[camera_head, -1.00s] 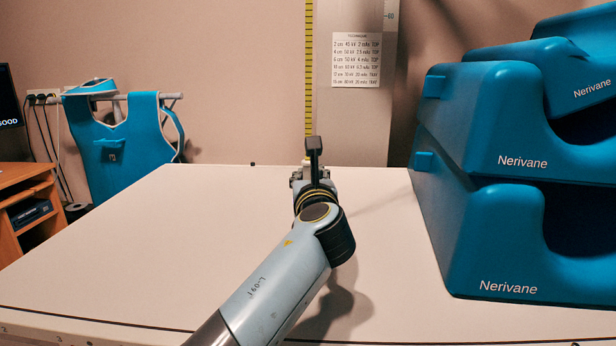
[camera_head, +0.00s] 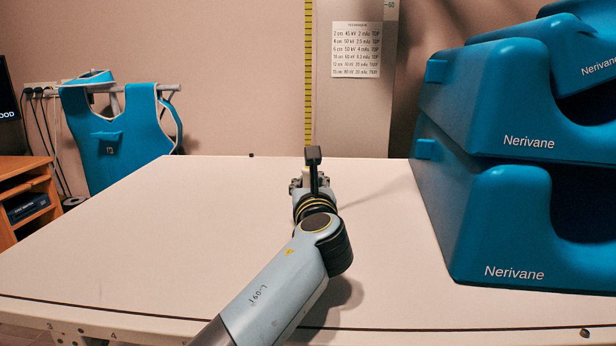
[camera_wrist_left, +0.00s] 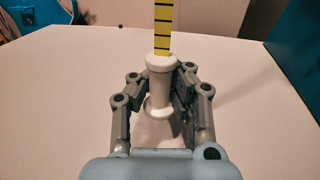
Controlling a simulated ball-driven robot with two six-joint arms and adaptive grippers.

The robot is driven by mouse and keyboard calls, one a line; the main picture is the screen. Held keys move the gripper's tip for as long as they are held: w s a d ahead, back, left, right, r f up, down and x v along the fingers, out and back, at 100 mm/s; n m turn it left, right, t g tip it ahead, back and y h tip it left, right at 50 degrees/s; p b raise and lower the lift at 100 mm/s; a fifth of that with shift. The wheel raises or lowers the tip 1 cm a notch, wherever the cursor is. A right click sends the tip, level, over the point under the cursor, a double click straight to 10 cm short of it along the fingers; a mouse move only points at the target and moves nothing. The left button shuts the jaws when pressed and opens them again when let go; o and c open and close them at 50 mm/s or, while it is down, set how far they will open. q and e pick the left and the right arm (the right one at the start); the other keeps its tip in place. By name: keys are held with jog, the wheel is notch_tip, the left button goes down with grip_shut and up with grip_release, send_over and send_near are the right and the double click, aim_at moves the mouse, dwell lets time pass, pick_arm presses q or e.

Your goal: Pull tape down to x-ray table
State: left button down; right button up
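The yellow tape (camera_head: 309,80) with black marks hangs straight down in front of the wall in the head view. Its lower end (camera_wrist_left: 162,35) meets a white spool-shaped handle (camera_wrist_left: 159,82) in the left wrist view. My left gripper (camera_wrist_left: 160,95) is shut around the handle's narrow middle, which stands upright between the fingers. In the head view, my left gripper (camera_head: 311,185) is over the far part of the white x-ray table (camera_head: 130,240), and my wrist hides most of the handle. The handle's base looks close above the tabletop; I cannot tell whether it touches. My right gripper is out of view.
Stacked blue Nerivane foam blocks (camera_head: 500,225) fill the table's right side. A blue apron (camera_head: 120,140) hangs on a rail behind the left far edge. A wooden cabinet (camera_head: 25,195) stands at left. The table's left half is clear.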

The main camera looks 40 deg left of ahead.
aim_at(307, 169)
pick_arm(q)
jog(key=shift+s+d+f, duration=0.1)
jog(key=shift+s+f, duration=0.05)
jog(key=shift+f, duration=0.4)
jog(key=c, duration=1.4)
grip_release()
jog(key=shift+s+d+r, duration=0.15)
jog(key=shift+s+r, duration=0.15)
jog(key=shift+r, duration=0.1)
jog(key=shift+o, duration=1)
jog(key=shift+w, duration=0.2)
notch_tip(307, 169, up, 10)
jog(key=shift+f, duration=0.1)
